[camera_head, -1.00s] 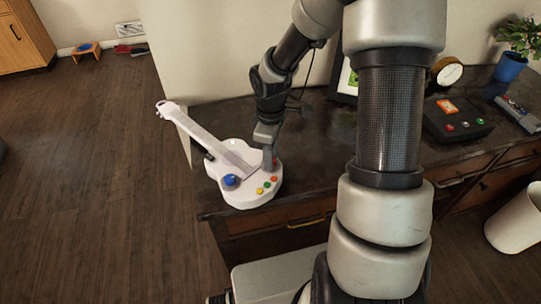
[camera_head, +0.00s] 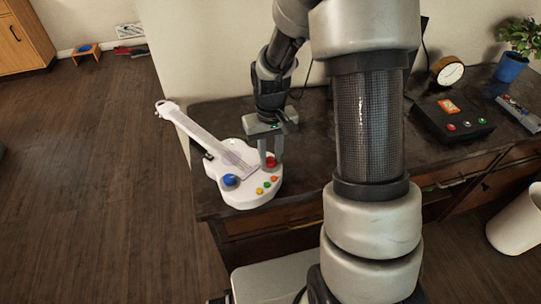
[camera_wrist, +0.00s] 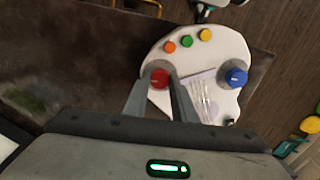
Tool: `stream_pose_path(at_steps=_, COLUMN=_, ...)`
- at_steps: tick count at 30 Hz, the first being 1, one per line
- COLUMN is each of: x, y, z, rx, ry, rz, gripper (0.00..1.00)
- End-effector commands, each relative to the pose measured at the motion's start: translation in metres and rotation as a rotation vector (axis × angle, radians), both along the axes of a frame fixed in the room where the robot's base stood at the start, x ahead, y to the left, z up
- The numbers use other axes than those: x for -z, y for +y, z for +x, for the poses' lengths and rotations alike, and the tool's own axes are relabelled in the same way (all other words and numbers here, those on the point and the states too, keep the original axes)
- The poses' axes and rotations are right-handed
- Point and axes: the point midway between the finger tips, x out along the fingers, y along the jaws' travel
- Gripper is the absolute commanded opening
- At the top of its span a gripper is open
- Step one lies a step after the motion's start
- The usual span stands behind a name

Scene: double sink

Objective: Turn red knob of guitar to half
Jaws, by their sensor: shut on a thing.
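A white toy guitar (camera_head: 237,192) lies on the dark counter with its neck toward the upper left. Its red knob (camera_head: 271,162) is on the right side of the body, and it also shows in the wrist view (camera_wrist: 159,79). My gripper (camera_head: 270,160) points down over the guitar. Its two fingers (camera_wrist: 160,82) stand on either side of the red knob and are shut on it. Part of the knob is hidden between the fingers, so I cannot tell its setting.
On the guitar are a blue knob (camera_head: 231,180) and several small coloured buttons (camera_head: 267,185). A dark box with buttons (camera_head: 452,122), a gauge or clock (camera_head: 449,72) and a blue plant pot (camera_head: 512,66) stand right on the counter (camera_head: 315,165). A white bin (camera_head: 517,222) stands on the floor.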

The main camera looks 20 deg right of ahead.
Motion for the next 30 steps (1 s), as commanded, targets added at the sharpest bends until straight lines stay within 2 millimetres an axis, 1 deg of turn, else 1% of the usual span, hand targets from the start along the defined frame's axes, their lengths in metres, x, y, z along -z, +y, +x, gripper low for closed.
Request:
stream_pose_path(at_steps=6, x=-0.0007, y=0.0006, z=0.0007, rx=0.187, ry=-0.002, rz=0.0, gripper=0.02)
stream_pose_path(at_steps=15, x=-0.0007, y=0.0007, z=0.0005, rx=0.373, ry=-0.001, rz=0.0, gripper=0.02)
stream_pose_path(at_steps=21, x=-0.0005, y=0.0003, z=0.0005, rx=0.438, ry=-0.001, rz=0.0, gripper=0.02)
stream_pose_path(at_steps=30, x=-0.0003, y=0.0002, z=0.0004, rx=0.465, ry=-0.001, rz=0.0, gripper=0.02)
